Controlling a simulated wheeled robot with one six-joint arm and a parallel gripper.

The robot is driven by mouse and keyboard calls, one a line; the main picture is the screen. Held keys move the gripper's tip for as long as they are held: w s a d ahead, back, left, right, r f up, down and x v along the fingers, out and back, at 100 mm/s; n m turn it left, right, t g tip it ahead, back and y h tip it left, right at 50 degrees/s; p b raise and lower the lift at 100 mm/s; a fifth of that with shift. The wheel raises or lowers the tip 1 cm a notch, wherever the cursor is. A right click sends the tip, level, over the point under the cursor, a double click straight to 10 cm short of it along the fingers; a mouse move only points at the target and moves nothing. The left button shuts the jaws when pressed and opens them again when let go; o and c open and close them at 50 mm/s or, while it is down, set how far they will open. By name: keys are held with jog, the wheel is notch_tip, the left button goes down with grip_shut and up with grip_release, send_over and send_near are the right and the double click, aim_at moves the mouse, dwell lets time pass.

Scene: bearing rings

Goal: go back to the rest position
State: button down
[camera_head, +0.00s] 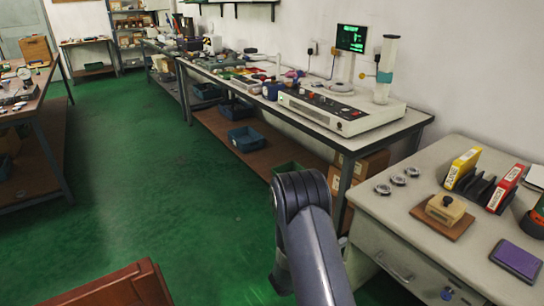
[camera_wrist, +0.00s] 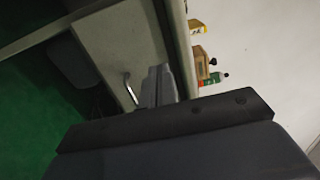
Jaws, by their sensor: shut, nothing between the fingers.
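My gripper (camera_wrist: 158,85) shows in the wrist view with its two grey fingers together and nothing between them. It is in front of the pale grey desk (camera_wrist: 118,38), near the drawer handle (camera_wrist: 130,88); I cannot tell the exact gap. In the head view my arm rises at the bottom middle, left of the same desk (camera_head: 385,225), and my gripper cannot be made out there. Several small metal bearing rings lie on the desk, among them one ring (camera_head: 383,189) near its left edge.
The desk also holds a wooden block with a knob (camera_head: 446,209), yellow (camera_head: 463,168) and red (camera_head: 505,187) binders and a purple pad (camera_head: 517,259). A long workbench (camera_head: 395,130) stands behind. A brown chair back (camera_head: 112,290) is at lower left. The green floor (camera_head: 150,170) is open.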

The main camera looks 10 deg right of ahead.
send_near(369, 225)
jog(key=d+r, duration=0.1)
jog(key=d, duration=0.1)
jog(key=d+r, duration=0.1)
jog(key=d, duration=0.1)
jog(key=w+d+r, duration=0.1)
jog(key=d, duration=0.2)
jog(key=shift+w+b, duration=0.1)
jog(key=shift+b, duration=0.2)
